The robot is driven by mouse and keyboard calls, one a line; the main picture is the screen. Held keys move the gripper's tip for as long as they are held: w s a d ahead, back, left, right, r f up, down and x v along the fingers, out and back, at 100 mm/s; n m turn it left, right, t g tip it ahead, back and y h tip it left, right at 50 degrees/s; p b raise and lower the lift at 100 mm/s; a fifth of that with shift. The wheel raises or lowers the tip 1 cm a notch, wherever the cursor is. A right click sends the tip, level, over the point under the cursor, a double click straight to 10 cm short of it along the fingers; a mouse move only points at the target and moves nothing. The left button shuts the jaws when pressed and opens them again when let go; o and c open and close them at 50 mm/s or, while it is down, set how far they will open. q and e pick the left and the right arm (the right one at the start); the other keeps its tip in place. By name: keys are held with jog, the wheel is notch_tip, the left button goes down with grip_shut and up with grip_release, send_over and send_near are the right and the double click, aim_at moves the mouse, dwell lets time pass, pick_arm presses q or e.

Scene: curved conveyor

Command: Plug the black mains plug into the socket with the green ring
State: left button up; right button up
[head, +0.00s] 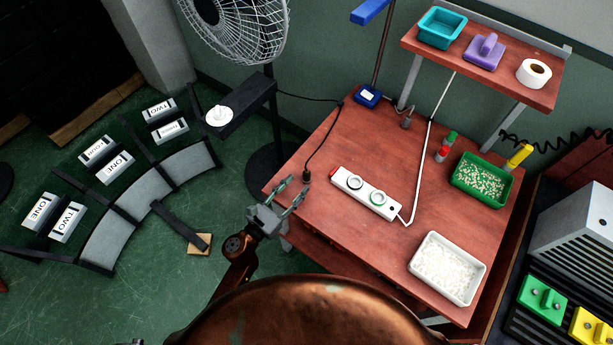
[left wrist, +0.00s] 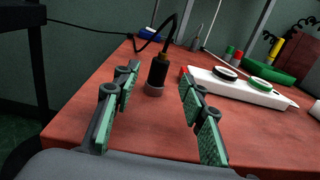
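The black mains plug (head: 306,176) stands upright near the table's left edge, its cord rising from the top. In the left wrist view the plug (left wrist: 158,70) stands on a small grey round base. The white socket strip (head: 342,178) lies to its right. It has a socket with a dark ring (head: 355,183) and a socket with a green ring (head: 378,198); the green ring also shows in the left wrist view (left wrist: 261,84). My left gripper (head: 294,189) is open and empty, its fingers pointing at the plug, which appears between or just beyond the fingertips. My right gripper is not in view.
The red-brown table (head: 400,150) holds a white tray (head: 420,268), a green tray (head: 462,188), small red and green bottles and a blue box (head: 367,96). A shelf (head: 450,63) stands behind. The plug's cord runs back towards the fan (head: 240,30). Table left of the strip is mostly clear.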

aim_at(304, 176)
pick_arm(q)
jog(key=x, duration=0.6)
jog(key=shift+w+d+r, duration=0.15)
jog(key=shift+w+r, duration=0.1)
jog(key=shift+r, duration=0.1)
jog(key=shift+c, duration=0.4)
grip_shut()
